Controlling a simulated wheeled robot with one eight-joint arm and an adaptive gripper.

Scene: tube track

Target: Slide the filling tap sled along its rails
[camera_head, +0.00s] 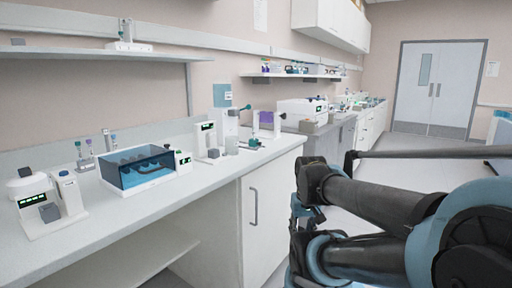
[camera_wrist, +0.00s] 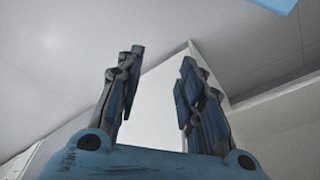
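In the head view a tall grey dispenser with a teal top (camera_head: 222,96) stands on the bench, and a small teal tap-like part (camera_head: 246,107) sticks out at its right. A low dark-and-teal piece (camera_head: 252,143) lies on the bench to its lower right. I cannot tell which part is the filling tap sled, and its rails are too small to make out. My gripper (camera_wrist: 162,58) is open and empty in the wrist view, its two fingers well apart. In the head view it is partly hidden by my arm, below bench height in front of the cabinets, apart from the dispenser.
The bench (camera_head: 112,212) holds a clear blue-lidded box (camera_head: 138,166), a white device with a display (camera_head: 208,140) and a scale-like device (camera_head: 45,205) at left. A purple-panelled device (camera_head: 266,120) stands farther back. A cabinet handle (camera_head: 253,206) juts out. Floor is free at right.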

